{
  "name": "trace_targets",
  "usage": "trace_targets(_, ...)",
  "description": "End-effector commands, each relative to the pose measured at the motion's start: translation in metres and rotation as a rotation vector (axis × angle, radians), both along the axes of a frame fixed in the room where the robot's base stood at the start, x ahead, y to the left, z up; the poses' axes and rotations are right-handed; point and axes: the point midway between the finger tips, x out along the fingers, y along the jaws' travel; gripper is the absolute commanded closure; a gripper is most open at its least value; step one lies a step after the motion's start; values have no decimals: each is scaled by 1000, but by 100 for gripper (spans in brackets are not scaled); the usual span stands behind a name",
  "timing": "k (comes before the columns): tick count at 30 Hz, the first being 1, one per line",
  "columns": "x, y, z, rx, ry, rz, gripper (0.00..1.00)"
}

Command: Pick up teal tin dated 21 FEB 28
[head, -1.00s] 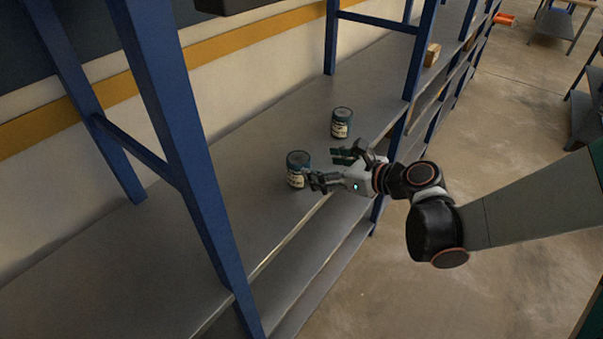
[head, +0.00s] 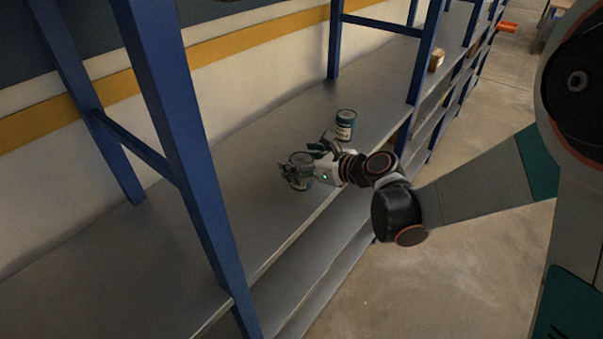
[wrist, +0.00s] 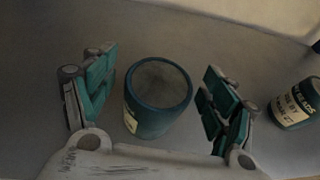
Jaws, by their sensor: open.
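A teal tin (wrist: 158,98) stands upright on the grey shelf between the two fingers of my gripper (wrist: 157,78) in the wrist view. The fingers are open on either side of it, with small gaps. Its pale label shows only at the lower left edge, and no date can be read. In the head view my gripper (head: 301,165) largely covers this tin. A second teal tin (head: 345,125) stands upright farther along the shelf; it also shows at the right edge of the wrist view (wrist: 297,103).
The grey shelf (head: 215,230) is bare to the left of my gripper. Blue uprights (head: 185,150) stand at the near left and behind the tins. A small cardboard box (head: 437,60) sits farther along. The wall is behind the shelf.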

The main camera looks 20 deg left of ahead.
Motion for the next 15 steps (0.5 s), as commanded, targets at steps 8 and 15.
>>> trace_targets(8, 0, -1, 0, 0, 0, 0, 70)
trace_targets(15, 0, -1, 1, 0, 0, 0, 77)
